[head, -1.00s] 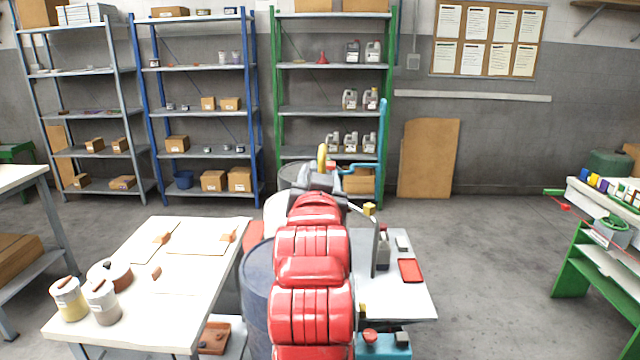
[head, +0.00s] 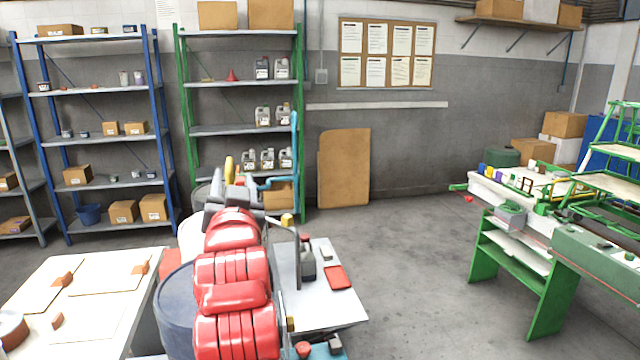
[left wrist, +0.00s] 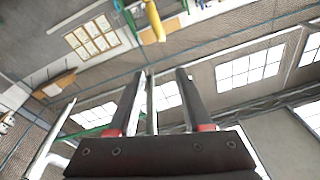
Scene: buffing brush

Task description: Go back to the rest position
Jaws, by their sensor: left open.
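My left arm rises red through the lower middle of the head view, with its dark gripper (head: 236,180) at the far end. In the left wrist view the two dark fingers of the left gripper (left wrist: 161,75) stand apart with nothing gripped between them. The fingers point up toward the wall and windows. A yellow object (head: 229,166) shows just beyond the gripper; it also appears in the left wrist view (left wrist: 155,24), apart from the fingers. I cannot make out a buffing brush. My right gripper is not in view.
A white table (head: 95,290) stands at lower left, beside a dark blue drum (head: 178,305). A grey-topped table (head: 330,312) with a red tray (head: 338,277) is right of my arm. A green workbench (head: 548,305) stands at right. Open floor (head: 415,260) lies between them.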

